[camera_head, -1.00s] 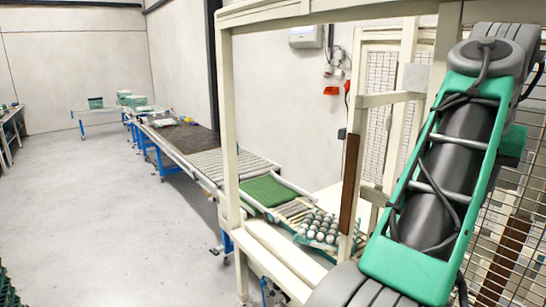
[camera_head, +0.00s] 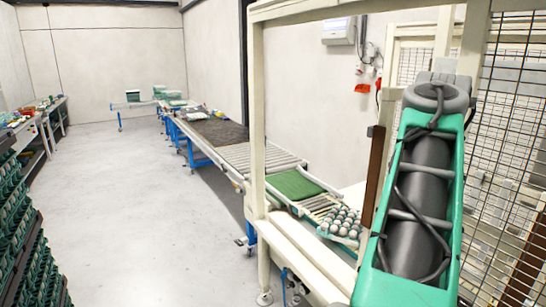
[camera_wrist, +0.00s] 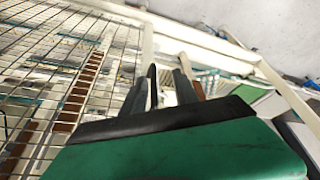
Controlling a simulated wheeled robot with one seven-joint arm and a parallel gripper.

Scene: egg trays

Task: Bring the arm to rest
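My gripper (camera_wrist: 167,84) shows in the wrist view as two dark fingers ahead of a green and black body. A pale gap lies between the fingers and I see nothing held there. In the head view my green and black arm rises on the right, beside the cream frame, and the gripper itself is out of that picture. A tray of eggs (camera_head: 341,222) sits at the near end of the roller conveyor (camera_head: 248,158), to the left of my arm.
A cream frame post (camera_head: 257,130) stands left of my arm. Wire mesh fencing (camera_head: 505,130) is close on the right, and mesh (camera_wrist: 60,70) fills the wrist view's left. Stacked green trays (camera_head: 30,245) stand at the left edge. The grey floor (camera_head: 140,190) between is clear.

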